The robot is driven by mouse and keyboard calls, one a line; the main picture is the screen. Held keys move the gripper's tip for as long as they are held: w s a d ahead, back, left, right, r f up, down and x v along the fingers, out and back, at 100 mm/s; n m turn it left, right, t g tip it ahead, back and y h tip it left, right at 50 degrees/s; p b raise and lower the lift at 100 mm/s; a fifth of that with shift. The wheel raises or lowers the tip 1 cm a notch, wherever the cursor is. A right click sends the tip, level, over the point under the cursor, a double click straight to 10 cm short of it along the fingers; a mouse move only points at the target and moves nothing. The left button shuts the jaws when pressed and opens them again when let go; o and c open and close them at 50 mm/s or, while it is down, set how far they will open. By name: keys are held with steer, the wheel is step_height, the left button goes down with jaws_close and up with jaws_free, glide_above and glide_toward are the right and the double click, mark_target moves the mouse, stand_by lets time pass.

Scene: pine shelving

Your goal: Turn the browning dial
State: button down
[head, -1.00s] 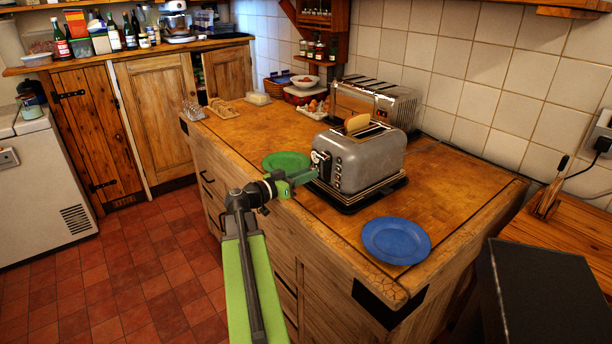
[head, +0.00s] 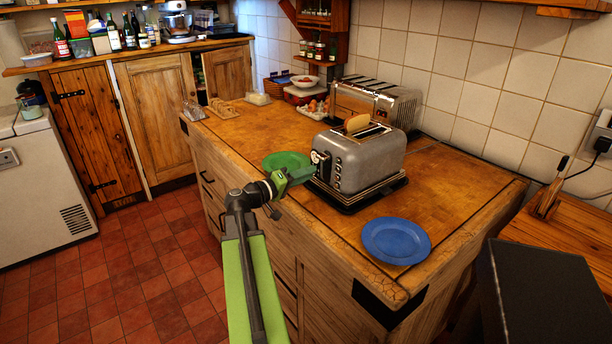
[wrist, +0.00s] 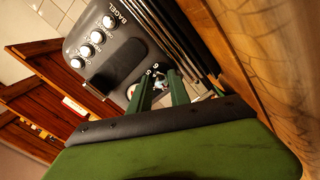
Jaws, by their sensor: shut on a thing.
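The grey metal toaster (head: 362,160) stands on a dark tray on the wooden counter, with a slice of bread (head: 357,123) showing in its top slot. In the wrist view the toaster's control panel (wrist: 117,58) appears tilted, with several round buttons, a dark lever slot and the word BAGEL. The browning dial (wrist: 160,82), with the numbers 5 and 6 beside it, is between my gripper's green fingertips (wrist: 162,92) and partly hidden by them. My gripper (head: 312,173) is shut on the dial at the toaster's left end.
A green plate (head: 286,161) lies just behind my gripper and a blue plate (head: 396,241) lies near the front corner of the counter. A second toaster (head: 376,103) stands behind the first. The counter's right part is clear.

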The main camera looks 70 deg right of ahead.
steer(key=n, duration=0.5)
steer(key=shift+n, duration=0.3)
stand_by(0.5)
steer(key=c, duration=1.2)
jaws_free()
steer(key=v, duration=1.7)
steer(key=shift+a, duration=0.25)
steer(key=shift+w, duration=0.1)
